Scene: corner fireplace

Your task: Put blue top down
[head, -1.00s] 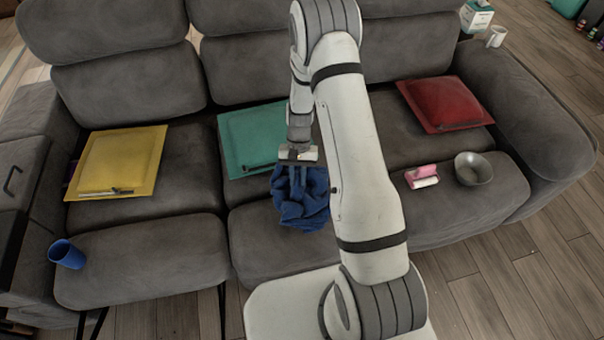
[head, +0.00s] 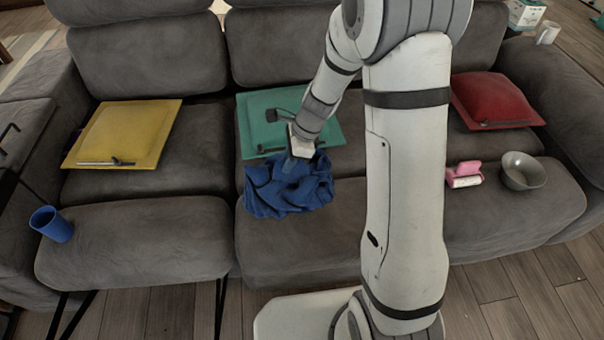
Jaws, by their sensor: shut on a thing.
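The blue top (head: 287,190) is a crumpled dark blue cloth at the middle seat of the grey sofa (head: 140,230). It lies spread over the front of that seat, just in front of the green cushion (head: 262,114). My gripper (head: 292,162) points down into the cloth's upper part and is shut on it. The fingertips are partly hidden in the folds. The cloth looks to be touching the seat, though its underside is hidden.
A yellow cushion (head: 125,130) lies at left, a red cushion (head: 492,97) at right. A blue cup (head: 52,225) stands at the left front. A pink-and-white item (head: 464,175) and a grey bowl (head: 522,171) sit on the right seat.

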